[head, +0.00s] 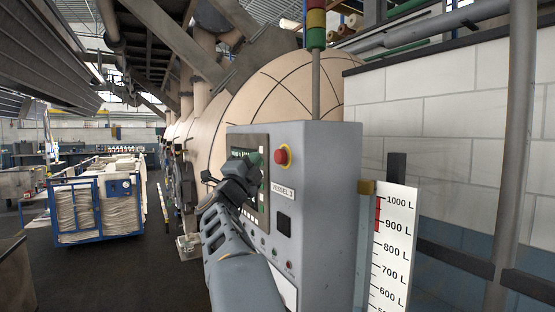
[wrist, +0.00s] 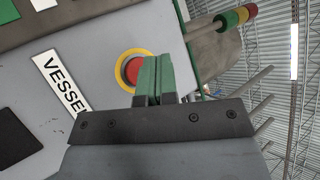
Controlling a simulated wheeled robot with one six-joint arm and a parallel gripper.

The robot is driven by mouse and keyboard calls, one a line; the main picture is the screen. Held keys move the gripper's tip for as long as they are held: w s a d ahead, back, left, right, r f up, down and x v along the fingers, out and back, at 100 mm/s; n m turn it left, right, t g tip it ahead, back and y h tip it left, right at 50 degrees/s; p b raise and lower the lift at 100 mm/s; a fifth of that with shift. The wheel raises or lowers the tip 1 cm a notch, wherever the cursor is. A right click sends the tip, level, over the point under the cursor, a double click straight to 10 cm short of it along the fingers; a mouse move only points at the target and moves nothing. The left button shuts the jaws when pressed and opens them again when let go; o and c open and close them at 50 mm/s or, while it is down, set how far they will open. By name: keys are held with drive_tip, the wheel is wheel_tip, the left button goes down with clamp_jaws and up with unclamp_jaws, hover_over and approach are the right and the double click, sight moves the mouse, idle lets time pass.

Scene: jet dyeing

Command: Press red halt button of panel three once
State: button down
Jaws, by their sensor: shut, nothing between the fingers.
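The red halt button (head: 282,156) sits in a yellow ring high on the front of the grey panel (head: 333,190). The panel's label (head: 283,191) reads "VESSEL 3". My gripper (head: 256,158) is shut and empty, its green fingertips in front of the panel, just left of the button in the head view. In the wrist view, the shut fingers (wrist: 155,76) cover the right part of the button (wrist: 130,69) and its ring. I cannot tell how large the gap to the button is.
A dark screen (head: 239,153) lies behind my gripper on the panel. A signal light (head: 316,25) stands on a pole above. A white litre scale (head: 393,245) is right of the panel. A blue cart (head: 97,207) stands left, with open dark floor around it.

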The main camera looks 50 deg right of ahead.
drive_tip(key=shift+w+a, duration=0.2)
drive_tip(key=shift+a, duration=0.25)
drive_tip(key=shift+w+a, duration=0.2)
drive_tip(key=shift+a, duration=0.25)
idle(0.3)
